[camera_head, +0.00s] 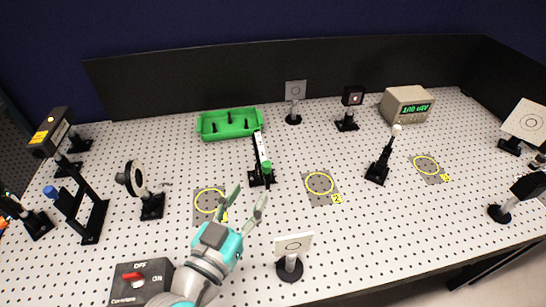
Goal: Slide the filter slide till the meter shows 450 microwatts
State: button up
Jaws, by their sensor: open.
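The meter (407,104) is a beige box at the back right. Its green display seems to read 100 uW, but the digits are small. What looks like the filter slide (261,148) is a narrow pale strip with dark marks on a black mount in the middle of the board. A green knob (267,167) is at its near end. My gripper (250,193) is open and empty, with its two fingers pointing towards the mount. In the picture it is just below the green knob, and I see no contact.
A green tray (204,130) stands behind the slide. A lens mount (137,180) stands to the left, a white card on a post (293,246) at front right of my gripper. A switch box (142,281) is at front left. Yellow-ringed plates (334,181) lie flat.

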aim_at(265, 169)
jog(key=x, duration=0.9)
jog(key=shift+w, duration=0.3)
jog(key=shift+d+f, duration=0.1)
grip_shut()
